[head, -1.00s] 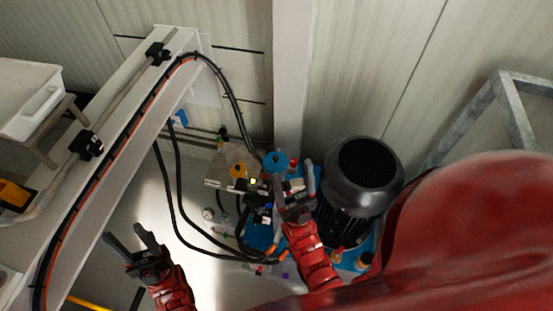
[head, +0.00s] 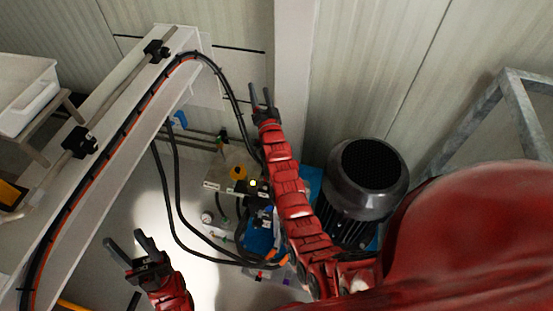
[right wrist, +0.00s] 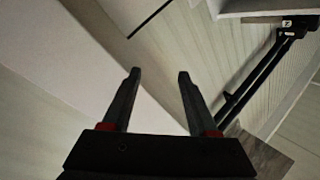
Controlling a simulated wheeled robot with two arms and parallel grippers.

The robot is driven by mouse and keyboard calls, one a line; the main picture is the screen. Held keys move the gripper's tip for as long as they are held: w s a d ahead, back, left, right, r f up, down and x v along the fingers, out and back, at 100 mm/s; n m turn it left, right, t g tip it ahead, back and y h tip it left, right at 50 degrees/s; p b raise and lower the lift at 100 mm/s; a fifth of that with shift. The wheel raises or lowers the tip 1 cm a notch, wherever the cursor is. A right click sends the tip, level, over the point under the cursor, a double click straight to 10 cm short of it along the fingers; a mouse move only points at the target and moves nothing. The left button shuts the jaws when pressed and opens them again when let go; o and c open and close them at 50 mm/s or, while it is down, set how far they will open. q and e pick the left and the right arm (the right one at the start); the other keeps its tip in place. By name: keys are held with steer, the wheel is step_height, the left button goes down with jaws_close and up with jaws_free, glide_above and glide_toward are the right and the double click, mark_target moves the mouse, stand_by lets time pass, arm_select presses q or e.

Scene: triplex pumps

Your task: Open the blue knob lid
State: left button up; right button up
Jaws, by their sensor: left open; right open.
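The blue knob lid is not visible now in the head view; my right arm covers the spot where a round blue cap showed earlier. My right gripper (head: 262,92) is open and empty, raised above and beyond the pump against the wall side. In the right wrist view its two dark fingers (right wrist: 157,85) are apart, with only wall and beams behind them. My left gripper (head: 128,244) is open and empty at the lower left, apart from the pump. The blue pump body (head: 262,238) shows partly beside my right arm.
A large black motor (head: 368,185) stands right of my right arm. A yellow cap (head: 239,172) sits on the pump assembly. Black hoses (head: 173,195) loop down to it from a white beam (head: 110,130). A grey metal frame (head: 525,115) stands at the right. Open floor lies left of the pump.

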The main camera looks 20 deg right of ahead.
steer(key=w+f+m+g+y+b, duration=0.2)
steer(key=w+f+m+g+y, duration=0.15)
steer(key=w+f+g, duration=0.45)
steer(key=s+d+m+g+b, duration=0.2)
steer(key=s+m+g, duration=0.2)
steer(key=s+g, duration=1)
steer(key=f, duration=0.3)
steer(key=s+f+t, duration=0.1)
steer(key=f, duration=0.3)
steer(key=s+f+t, duration=0.1)
steer(key=f, duration=0.3)
steer(key=shift+s+d+b, duration=0.15)
steer(key=shift+b, duration=0.2)
step_height(320, 180, down, 6)
steer(key=shift+r+b, duration=0.2)
steer(key=shift+b, duration=0.65)
steer(key=shift+f, duration=0.25)
